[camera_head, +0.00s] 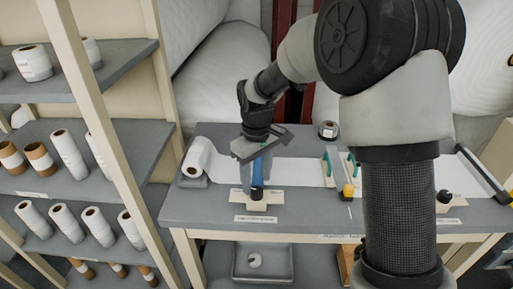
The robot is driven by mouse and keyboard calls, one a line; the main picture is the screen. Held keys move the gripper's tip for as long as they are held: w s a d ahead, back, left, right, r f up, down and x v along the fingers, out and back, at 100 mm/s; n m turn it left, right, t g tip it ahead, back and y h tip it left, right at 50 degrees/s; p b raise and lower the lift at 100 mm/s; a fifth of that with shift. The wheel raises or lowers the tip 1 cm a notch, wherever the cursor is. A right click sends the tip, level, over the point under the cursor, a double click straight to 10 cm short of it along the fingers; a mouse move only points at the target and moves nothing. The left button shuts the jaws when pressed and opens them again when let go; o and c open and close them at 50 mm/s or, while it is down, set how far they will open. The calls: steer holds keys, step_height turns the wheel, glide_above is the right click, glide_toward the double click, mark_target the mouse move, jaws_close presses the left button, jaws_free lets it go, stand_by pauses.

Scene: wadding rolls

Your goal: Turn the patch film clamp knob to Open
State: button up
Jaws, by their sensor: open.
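My gripper (257,162) hangs over the left part of the grey workbench, pointing down, with its jaws open. Directly under it, a beige base plate (270,200) sits near the bench's front edge, with a white label below it; the label's words are too small to read. An upright blue part (257,180) stands at this plate between or just in front of the fingers. I cannot tell whether they touch it. A dark knob (445,196) on a similar beige plate shows at the bench's right. I cannot tell which is the patch film clamp knob, or its setting.
A white film roll (199,157) lies at the bench's left end, its sheet running right. Green-handled tools (328,168), a yellow-topped tool (348,190) and a dark tape roll (328,130) are on the bench. A shelf rack (75,185) stands close left. A grey bin (262,262) is below.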

mark_target(257, 190)
step_height(257, 190, up, 14)
steer(key=shift+p, duration=0.35)
steer(key=s+d+r+m+t+p, duration=0.2)
steer(key=s+d+r+m, duration=0.2)
steer(key=s+d, duration=0.3)
steer(key=s+d+r+m+t+p, duration=0.2)
steer(key=s+d, duration=0.5)
steer(key=s, duration=0.8)
step_height(257, 190, up, 3)
steer(key=m+t, duration=0.1)
steer(key=m, duration=0.1)
steer(key=shift+s+d+m+t, duration=0.15)
steer(key=shift+d+m+t, duration=0.15)
steer(key=shift+d+m, duration=0.1)
steer(key=shift+f, duration=0.1)
